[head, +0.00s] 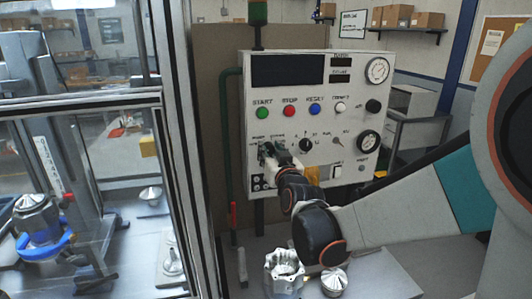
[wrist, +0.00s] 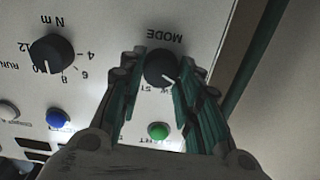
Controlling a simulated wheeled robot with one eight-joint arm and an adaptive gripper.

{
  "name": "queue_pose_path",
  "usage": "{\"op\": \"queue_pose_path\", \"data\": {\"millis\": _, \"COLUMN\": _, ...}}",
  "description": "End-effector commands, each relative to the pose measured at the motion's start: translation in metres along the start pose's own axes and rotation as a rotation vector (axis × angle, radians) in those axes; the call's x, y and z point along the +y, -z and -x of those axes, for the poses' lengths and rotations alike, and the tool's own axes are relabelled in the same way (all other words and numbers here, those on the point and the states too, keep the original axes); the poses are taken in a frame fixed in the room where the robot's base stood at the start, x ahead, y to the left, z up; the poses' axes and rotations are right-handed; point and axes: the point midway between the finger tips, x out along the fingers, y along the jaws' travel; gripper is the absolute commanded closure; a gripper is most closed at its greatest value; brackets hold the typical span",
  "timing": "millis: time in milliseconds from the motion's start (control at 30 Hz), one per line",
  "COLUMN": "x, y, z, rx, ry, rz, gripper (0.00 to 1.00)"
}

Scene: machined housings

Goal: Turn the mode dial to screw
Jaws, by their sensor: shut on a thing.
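The mode dial (wrist: 162,67) is a round black knob with a white pointer mark, on the white control panel (head: 290,125). In the wrist view, which shows the panel upside down, its pointer is toward the lower right. My gripper (wrist: 161,72) has its two fingers on either side of the knob and is shut on it. The MODE label shows above the knob; the position labels below it are partly covered by the fingers, so I cannot tell which one the pointer meets. In the head view my gripper (head: 268,154) hides most of the dial at the panel's left.
An N m dial (wrist: 52,54) sits beside the mode dial. Green (head: 262,113), red (head: 289,111) and blue (head: 315,109) buttons are above. A machined housing (head: 284,271) and a silver cone part (head: 334,281) stand on the table below my arm. A glass enclosure is left.

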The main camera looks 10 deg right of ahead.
Motion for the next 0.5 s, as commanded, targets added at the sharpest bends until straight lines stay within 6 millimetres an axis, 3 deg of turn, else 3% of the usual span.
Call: {"op": "queue_pose_path", "data": {"millis": 500, "x": 0.0015, "y": -0.0008, "z": 0.0003, "rx": 0.000, "ry": -0.002, "rz": -0.404, "gripper": 0.93}}
